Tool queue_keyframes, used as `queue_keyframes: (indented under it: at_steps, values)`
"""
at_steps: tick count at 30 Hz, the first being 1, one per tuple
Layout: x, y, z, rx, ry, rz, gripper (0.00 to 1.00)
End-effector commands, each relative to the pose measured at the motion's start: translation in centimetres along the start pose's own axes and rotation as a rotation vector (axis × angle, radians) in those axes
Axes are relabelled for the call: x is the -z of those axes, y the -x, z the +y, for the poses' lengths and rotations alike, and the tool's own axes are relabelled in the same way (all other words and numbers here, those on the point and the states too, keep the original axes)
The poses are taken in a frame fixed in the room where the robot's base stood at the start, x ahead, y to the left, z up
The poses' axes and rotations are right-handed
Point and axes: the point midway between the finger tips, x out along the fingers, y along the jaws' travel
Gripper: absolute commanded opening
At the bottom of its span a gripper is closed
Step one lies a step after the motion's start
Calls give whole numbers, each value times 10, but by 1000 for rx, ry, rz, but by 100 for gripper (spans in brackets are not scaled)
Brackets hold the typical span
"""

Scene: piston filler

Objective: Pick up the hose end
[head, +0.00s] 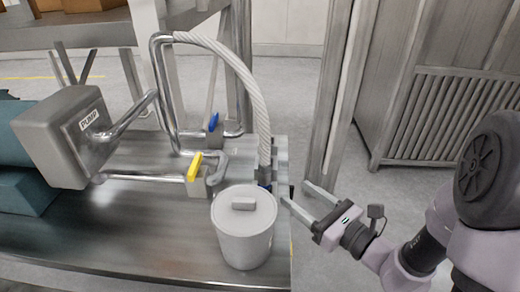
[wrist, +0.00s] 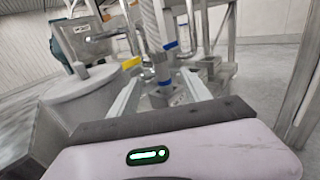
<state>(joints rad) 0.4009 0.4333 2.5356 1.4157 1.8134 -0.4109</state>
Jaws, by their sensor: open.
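The hose (head: 243,72) is white and ribbed. It arches from the top of the steel pipe down to the right side of the bench. Its lower end (head: 264,158) has a grey metal fitting and stands upright behind the lidded pot. In the wrist view the hose end (wrist: 160,68) hangs upright between and beyond my fingers, with a blue band near it. My gripper (head: 294,194) is open and empty, right of the pot and just short of the hose end. I cannot tell whether a finger touches anything.
A white lidded pot (head: 245,235) stands close left of my fingers. A yellow-handled valve (head: 195,168), a blue-handled valve (head: 213,122) and the pump (head: 75,135) are farther left. A steel post (head: 335,100) rises behind my gripper.

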Motion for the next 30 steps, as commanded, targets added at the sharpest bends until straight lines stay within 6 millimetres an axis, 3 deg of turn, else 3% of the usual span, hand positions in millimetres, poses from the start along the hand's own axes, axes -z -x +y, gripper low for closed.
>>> queue_keyframes:
  at_steps: [12, 19, 25, 30]
  values:
    - [1, -98, 1, -2, 0, -2, 56]
    - [2, -123, 0, -1, 0, -1, 56]
    - [4, -162, -3, -2, 1, -1, 56]
    - [4, -172, -3, 1, -1, 0, 56]
